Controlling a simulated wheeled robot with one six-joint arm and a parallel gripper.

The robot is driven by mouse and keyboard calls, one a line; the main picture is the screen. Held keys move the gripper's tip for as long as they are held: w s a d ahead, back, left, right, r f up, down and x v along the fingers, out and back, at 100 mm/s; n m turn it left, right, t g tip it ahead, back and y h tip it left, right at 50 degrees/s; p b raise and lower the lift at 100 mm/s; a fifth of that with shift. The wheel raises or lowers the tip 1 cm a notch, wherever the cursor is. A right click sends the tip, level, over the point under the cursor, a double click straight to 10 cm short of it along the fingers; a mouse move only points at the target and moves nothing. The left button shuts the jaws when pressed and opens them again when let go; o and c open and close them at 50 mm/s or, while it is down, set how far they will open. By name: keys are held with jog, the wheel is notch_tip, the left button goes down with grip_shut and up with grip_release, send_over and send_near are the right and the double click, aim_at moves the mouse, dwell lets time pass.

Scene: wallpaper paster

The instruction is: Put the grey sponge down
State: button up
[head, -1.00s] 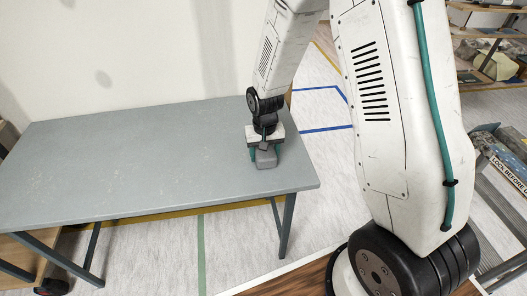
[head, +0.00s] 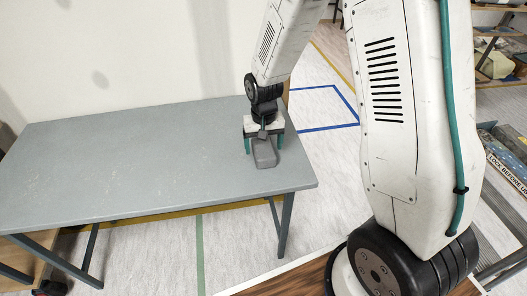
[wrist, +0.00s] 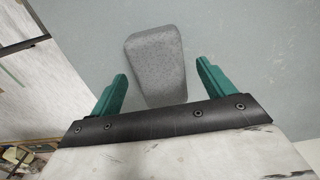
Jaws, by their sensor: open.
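The grey sponge (head: 265,152) lies on the grey table (head: 130,160) near its right end. It also shows in the wrist view (wrist: 156,64), speckled and wedge-shaped. My gripper (head: 263,143) is above the table, right at the sponge. In the wrist view its two green fingers (wrist: 160,82) are spread apart, one on each side of the sponge's near part. A gap shows between each finger and the sponge.
The table's right edge is close to the sponge. The left and middle of the tabletop are clear. A pale wall (head: 120,50) stands behind the table. Shelves (head: 500,55) are at the far right.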

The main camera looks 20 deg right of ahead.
aim_at(264, 150)
jog(key=s+d+r, duration=0.1)
jog(key=s+r, duration=0.4)
jog(key=r, duration=0.6)
jog(key=s+d+r, duration=0.1)
jog(key=s+r, duration=0.5)
jog(key=r, duration=0.4)
jog(key=s+r+n, duration=0.1)
jog(key=s+r, duration=0.2)
jog(key=s, duration=0.5)
jog(key=s+d+r+n+t, duration=0.1)
jog(key=s+r, duration=0.2)
jog(key=s, duration=0.5)
jog(key=shift+s+d, duration=0.15)
jog(key=shift+o, duration=0.5)
